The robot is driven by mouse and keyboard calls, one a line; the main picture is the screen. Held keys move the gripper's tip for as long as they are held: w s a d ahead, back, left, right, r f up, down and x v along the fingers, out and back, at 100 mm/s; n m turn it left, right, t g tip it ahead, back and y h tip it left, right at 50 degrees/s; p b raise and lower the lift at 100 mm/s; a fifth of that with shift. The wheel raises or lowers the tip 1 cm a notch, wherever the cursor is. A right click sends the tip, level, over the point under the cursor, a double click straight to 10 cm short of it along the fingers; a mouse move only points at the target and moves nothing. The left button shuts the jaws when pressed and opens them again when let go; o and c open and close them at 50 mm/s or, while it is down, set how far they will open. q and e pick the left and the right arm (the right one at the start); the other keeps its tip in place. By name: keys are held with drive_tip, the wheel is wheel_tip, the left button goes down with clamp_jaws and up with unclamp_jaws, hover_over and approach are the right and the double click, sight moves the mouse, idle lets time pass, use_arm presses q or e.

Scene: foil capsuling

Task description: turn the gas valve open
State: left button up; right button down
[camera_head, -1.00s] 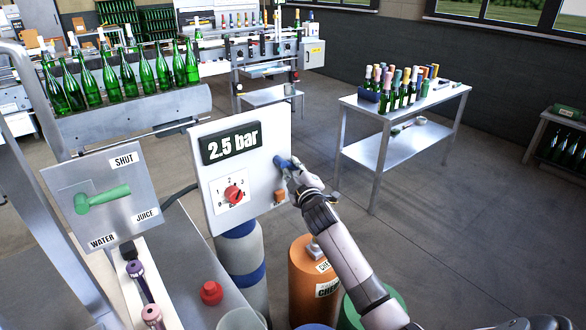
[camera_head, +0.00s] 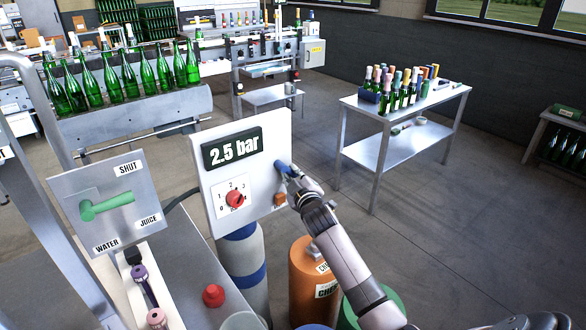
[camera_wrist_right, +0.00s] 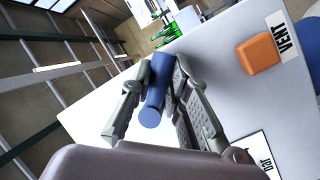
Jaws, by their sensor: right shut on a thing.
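The gas valve is a blue lever (camera_head: 283,167) at the right edge of a white panel (camera_head: 208,178) in the head view. The panel reads "2.5 bar" and carries a red dial (camera_head: 235,198). My right gripper (camera_head: 290,174) is at the lever. In the right wrist view the blue lever (camera_wrist_right: 155,98) sits between the two fingers of my right gripper (camera_wrist_right: 158,105), which are shut on it. The lever's base is partly hidden by the fingers. My left gripper is not in view.
An orange "VENT" button (camera_head: 280,199) sits below the lever on the panel. A green lever (camera_head: 108,206) is on a SHUT/WATER/JUICE plate to the left. Orange and green cylinders stand below my right arm. A bottle table (camera_head: 385,150) stands back right.

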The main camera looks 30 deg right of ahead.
drive_tip(key=shift+s+a+f+m+g+y+p, duration=0.15)
drive_tip(key=shift+a+m+g+y+p, duration=0.3)
drive_tip(key=shift+m+p, duration=0.85)
drive_tip(key=shift+w+a+f+m+g+y+p, duration=0.1)
drive_tip(key=shift+a+f+m+g+y+p, duration=0.3)
drive_tip(key=shift+m+p, duration=0.85)
drive_tip(key=shift+s+a+m+g+y+p, duration=0.1)
drive_tip(key=shift+a+m+g+y+p, duration=0.15)
drive_tip(key=shift+a+m+y+p, duration=0.7)
drive_tip(key=shift+d+p, duration=0.4)
drive_tip(key=c, duration=1.8)
unclamp_jaws()
drive_tip(key=shift+c, duration=0.2)
drive_tip(key=shift+o, duration=0.2)
drive_tip(key=shift+s+r, duration=0.1)
drive_tip(key=shift+s, duration=0.05)
